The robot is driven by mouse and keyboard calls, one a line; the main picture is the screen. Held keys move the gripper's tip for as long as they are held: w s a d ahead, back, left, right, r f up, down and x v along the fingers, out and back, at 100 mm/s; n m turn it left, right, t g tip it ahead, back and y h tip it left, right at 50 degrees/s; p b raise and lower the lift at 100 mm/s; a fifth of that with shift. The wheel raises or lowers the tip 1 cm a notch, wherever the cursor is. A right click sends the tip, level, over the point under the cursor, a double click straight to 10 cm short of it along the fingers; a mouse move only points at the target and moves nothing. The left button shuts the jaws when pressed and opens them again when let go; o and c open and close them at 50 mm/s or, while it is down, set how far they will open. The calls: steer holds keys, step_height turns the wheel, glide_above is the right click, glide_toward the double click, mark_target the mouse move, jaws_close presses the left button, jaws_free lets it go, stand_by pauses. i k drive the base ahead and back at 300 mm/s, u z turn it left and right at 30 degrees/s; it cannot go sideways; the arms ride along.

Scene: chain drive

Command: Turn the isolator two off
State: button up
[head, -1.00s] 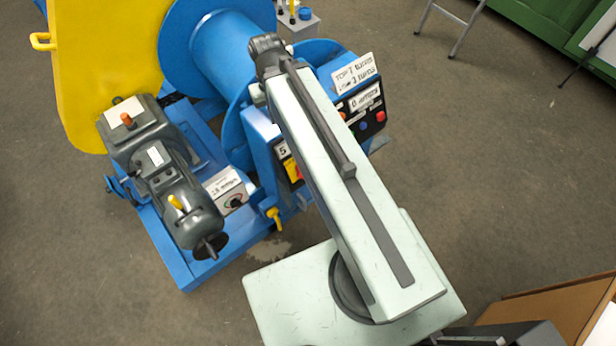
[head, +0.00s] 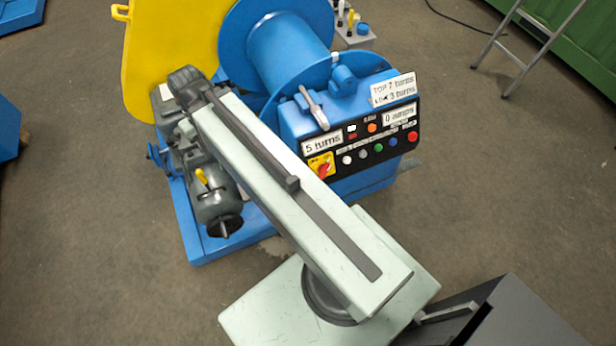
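A red rotary switch on a yellow plate (head: 321,165) sits at the lower left of the black control panel (head: 350,152). It looks like an isolator, but I can read no number on it and cannot tell its on or off position. My arm's pale upper link crosses the picture just left of the switch and leaves it in clear view. The arm bends at its far end, over the grey motor (head: 218,205). My gripper does not show; the arm's end lies behind the link.
The panel also carries several coloured buttons and a "5 turns" display (head: 322,143). A grey lever (head: 313,108) stands above it on the blue winch (head: 280,45). A yellow guard (head: 170,45) is at the back left.

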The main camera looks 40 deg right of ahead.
mark_target(323, 169)
steer(key=u, duration=2.85)
steer(key=i, duration=0.65)
steer(key=z, duration=2.3)
